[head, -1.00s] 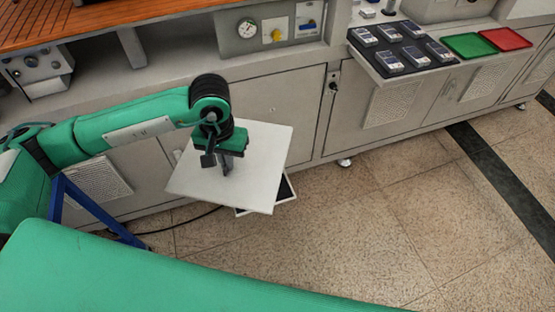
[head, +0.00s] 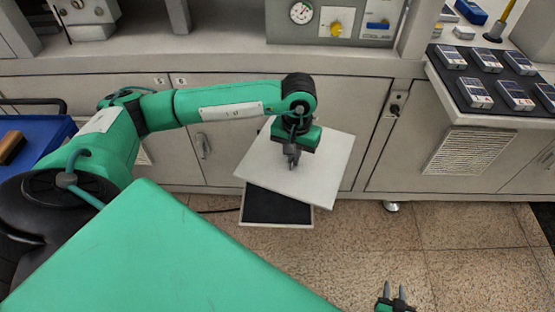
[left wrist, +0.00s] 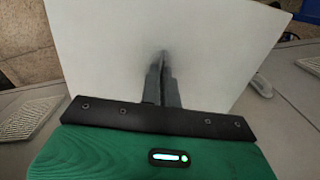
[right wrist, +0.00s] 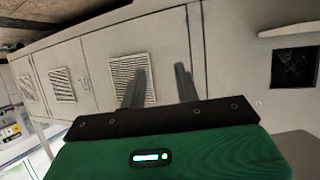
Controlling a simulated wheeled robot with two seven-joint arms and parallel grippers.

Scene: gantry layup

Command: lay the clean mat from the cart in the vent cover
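My left gripper (head: 292,164) is shut on the clean mat (head: 328,160), a thin pale square sheet. The mat hangs roughly flat, turned at an angle; in the left wrist view, the mat (left wrist: 225,50) spreads out beyond my close-set fingers (left wrist: 163,65). Below it is the vent cover (head: 278,207), a light-rimmed tray with a dark inside, low by the cabinet front. The mat hides its rear part, and I cannot tell whether they touch. My right gripper (head: 394,292) is open and empty above the floor; its parted fingers show in the right wrist view (right wrist: 160,72).
A blue cart (head: 60,130) with a brown-topped item stands at left. The grey cabinet (head: 230,150) runs behind, with a louvred vent (head: 467,150) and a dark opening (right wrist: 295,68) in the right wrist view. A shelf of devices (head: 490,118) juts out at right. Floor in front is clear.

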